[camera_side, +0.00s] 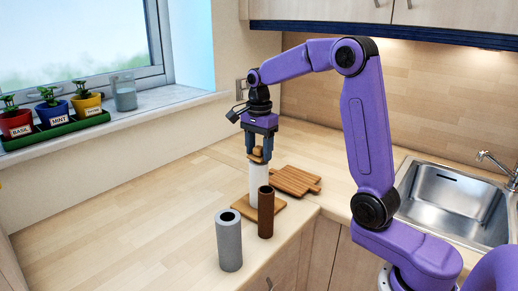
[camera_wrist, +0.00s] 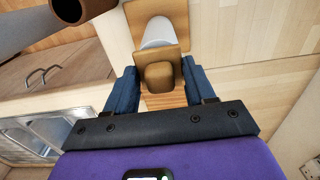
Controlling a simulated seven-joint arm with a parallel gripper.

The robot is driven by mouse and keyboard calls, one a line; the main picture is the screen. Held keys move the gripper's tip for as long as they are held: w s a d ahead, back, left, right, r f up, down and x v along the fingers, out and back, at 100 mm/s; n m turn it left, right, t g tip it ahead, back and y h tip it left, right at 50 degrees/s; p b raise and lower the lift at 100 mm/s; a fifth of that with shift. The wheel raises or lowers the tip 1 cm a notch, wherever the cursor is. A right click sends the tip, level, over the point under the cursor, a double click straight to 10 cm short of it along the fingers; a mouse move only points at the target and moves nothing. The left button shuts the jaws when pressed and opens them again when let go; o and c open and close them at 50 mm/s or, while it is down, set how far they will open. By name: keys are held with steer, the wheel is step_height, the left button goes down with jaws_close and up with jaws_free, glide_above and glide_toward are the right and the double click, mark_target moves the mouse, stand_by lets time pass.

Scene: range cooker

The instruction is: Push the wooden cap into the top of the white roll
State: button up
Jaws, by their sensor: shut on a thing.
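The white roll (camera_side: 259,180) stands upright on a square wooden base (camera_side: 280,208). The wooden cap (camera_side: 256,157) is at the roll's top end, between the fingers of my gripper (camera_side: 260,152), which points down. In the wrist view, the cap's rounded knob (camera_wrist: 158,76) sits between the blue fingers of my gripper (camera_wrist: 159,88). Part of the white roll (camera_wrist: 158,33) shows beyond the cap. My gripper is shut on the cap. The cap's underside and the roll's opening are hidden, so I cannot tell how far the cap sits in.
A brown tube (camera_side: 266,212) stands close in front of the roll, with a grey tube (camera_side: 229,245) nearer the counter's edge. A striped cutting board (camera_side: 296,180) lies behind at right. The sink (camera_side: 455,205) is far right. The left counter is clear.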

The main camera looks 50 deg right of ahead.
mark_target(259, 147)
steer(key=shift+f, duration=0.55)
steer(key=o, duration=0.7)
steer(key=shift+o, duration=0.2)
steer(key=shift+r, duration=5.5)
steer(key=shift+a, duration=0.1)
